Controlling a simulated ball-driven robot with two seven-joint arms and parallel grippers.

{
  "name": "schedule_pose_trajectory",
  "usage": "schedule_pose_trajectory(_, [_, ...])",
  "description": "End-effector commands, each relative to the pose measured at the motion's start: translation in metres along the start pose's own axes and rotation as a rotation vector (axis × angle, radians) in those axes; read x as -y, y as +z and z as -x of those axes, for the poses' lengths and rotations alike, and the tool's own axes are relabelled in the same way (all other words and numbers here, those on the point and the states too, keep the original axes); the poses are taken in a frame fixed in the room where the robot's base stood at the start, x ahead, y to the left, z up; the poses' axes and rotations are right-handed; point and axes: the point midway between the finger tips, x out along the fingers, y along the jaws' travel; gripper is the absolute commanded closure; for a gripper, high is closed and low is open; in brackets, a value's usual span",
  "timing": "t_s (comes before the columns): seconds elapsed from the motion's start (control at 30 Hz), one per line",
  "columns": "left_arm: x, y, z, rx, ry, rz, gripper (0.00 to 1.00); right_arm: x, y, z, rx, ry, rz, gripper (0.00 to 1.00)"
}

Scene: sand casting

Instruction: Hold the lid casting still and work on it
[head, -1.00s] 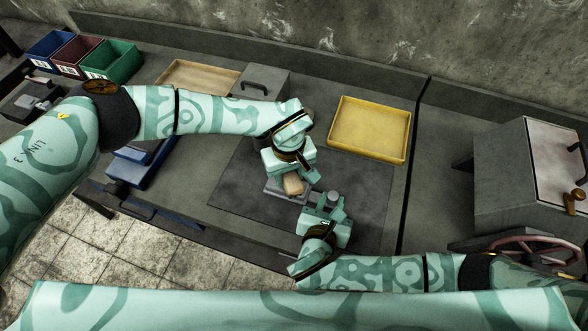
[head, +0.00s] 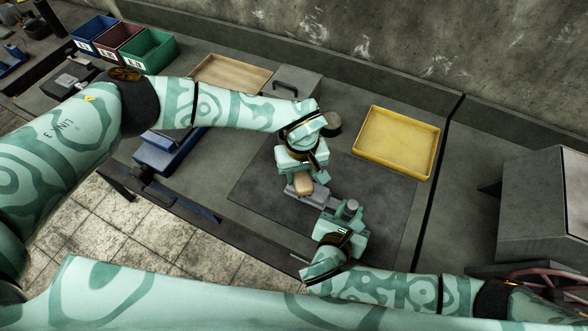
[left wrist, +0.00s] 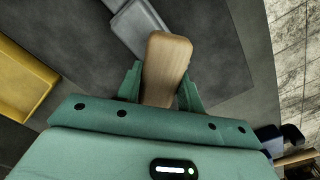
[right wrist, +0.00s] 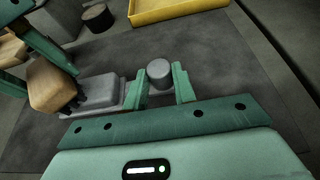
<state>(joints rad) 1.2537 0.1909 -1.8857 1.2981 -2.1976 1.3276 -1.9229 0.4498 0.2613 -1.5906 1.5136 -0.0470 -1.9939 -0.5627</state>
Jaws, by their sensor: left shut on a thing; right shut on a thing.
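My left gripper (head: 303,172) is shut on a wooden-backed brush (head: 303,184). In the left wrist view the brush's pale wooden back (left wrist: 166,62) stands between the fingers. In the right wrist view dark bristles show under the brush (right wrist: 52,86), at the left end of the casting. The lid casting (head: 322,196) is a grey plate, partly hidden by the brush and my grippers. My right gripper (head: 345,215) is shut on the casting's round grey knob (right wrist: 160,72). I cannot tell whether the bristles touch the casting.
The dark mat (head: 255,195) lies under the work. A yellow tray (head: 397,143) is at back right, a wooden tray (head: 230,74) and a grey handled box (head: 297,82) behind. A blue vise (head: 165,155) is at left. Coloured bins (head: 148,50) stand far left.

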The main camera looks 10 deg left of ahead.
Motion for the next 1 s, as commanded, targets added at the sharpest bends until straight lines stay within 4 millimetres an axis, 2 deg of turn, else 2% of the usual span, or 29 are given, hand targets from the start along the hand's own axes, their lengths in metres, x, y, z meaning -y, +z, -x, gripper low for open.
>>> schedule_pose_trajectory(0.43, [-0.032, 0.027, 0.0, 0.001, 0.0, -0.002, 0.83, 0.0, 0.0, 0.0, 0.001, -0.001, 0.0, 0.86])
schedule_pose_trajectory(0.57, [-0.031, 0.024, 0.022, -0.003, 0.002, -0.002, 0.83, 0.0, 0.0, 0.0, 0.001, -0.001, 0.0, 0.86])
schedule_pose_trajectory(1.0, [-0.03, 0.025, 0.06, -0.001, 0.0, 0.0, 0.83, 0.0, 0.0, 0.0, 0.001, -0.001, 0.0, 0.86])
